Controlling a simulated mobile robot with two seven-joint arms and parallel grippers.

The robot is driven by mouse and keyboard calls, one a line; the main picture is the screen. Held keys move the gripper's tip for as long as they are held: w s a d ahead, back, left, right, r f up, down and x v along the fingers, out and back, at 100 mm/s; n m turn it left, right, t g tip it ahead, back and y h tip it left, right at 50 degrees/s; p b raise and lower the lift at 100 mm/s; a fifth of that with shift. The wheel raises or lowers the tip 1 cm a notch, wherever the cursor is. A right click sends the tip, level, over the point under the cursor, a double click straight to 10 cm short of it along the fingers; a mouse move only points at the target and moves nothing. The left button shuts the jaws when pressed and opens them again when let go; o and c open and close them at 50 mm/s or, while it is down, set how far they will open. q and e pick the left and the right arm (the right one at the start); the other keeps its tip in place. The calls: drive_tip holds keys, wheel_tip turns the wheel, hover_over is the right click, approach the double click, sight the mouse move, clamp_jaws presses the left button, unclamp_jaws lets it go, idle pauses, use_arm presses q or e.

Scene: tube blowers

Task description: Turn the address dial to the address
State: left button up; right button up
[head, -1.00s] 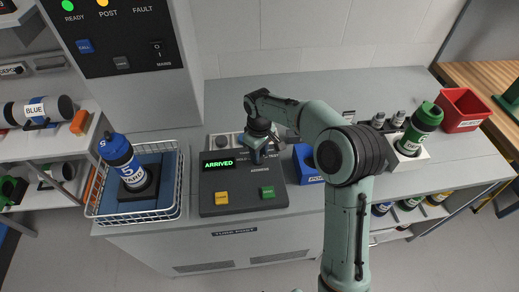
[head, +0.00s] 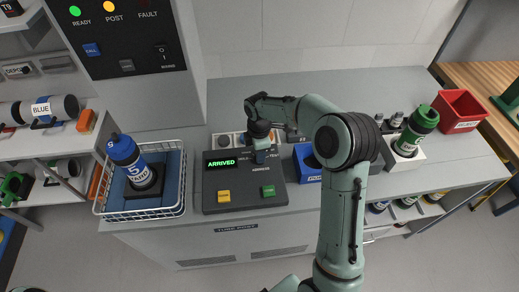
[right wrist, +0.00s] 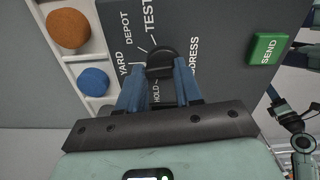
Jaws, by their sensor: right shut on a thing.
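The dark grey console (head: 245,203) stands on the counter, with a green "ARRIVED" display (head: 222,162). Its black address dial (right wrist: 161,62) shows in the right wrist view, with YARD, DEPOT, TEST and HOLD printed around it. My right gripper (right wrist: 160,75) is shut on the dial, a blue finger on either side. Which label the dial points at I cannot tell. In the head view my right gripper (head: 262,156) hides the dial. The green SEND button (right wrist: 268,48) is clear of the fingers.
A white wire basket (head: 178,200) holding a blue-capped YARD carrier (head: 125,152) stands left of the console. A blue box (head: 306,164) is close on its right. A green-capped carrier (head: 420,124) and red bin (head: 461,110) stand farther right.

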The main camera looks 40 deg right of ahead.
drive_tip(key=n+p, duration=0.1)
drive_tip(key=n, duration=0.2)
drive_tip(key=shift+r+n, duration=0.1)
drive_tip(key=shift+n, duration=0.3)
drive_tip(key=n+p, duration=0.1)
drive_tip(key=n, duration=0.3)
drive_tip(key=shift+a+n, duration=0.15)
drive_tip(key=shift+n, duration=0.15)
use_arm(q)
drive_tip(key=shift+t, duration=0.3)
drive_tip(key=shift+w+r, duration=1.8)
drive_tip(key=shift+w, duration=0.2)
use_arm(e)
drive_tip(key=shift+n, duration=2.1)
use_arm(q)
drive_tip(key=shift+p, duration=0.3)
use_arm(e)
drive_tip(key=o, duration=1)
drive_tip(key=shift+a, duration=0.1)
drive_tip(key=shift+o, duration=0.2)
use_arm(q)
drive_tip(key=shift+s, duration=0.1)
use_arm(e)
wheel_tip(320, 180, up, 13)
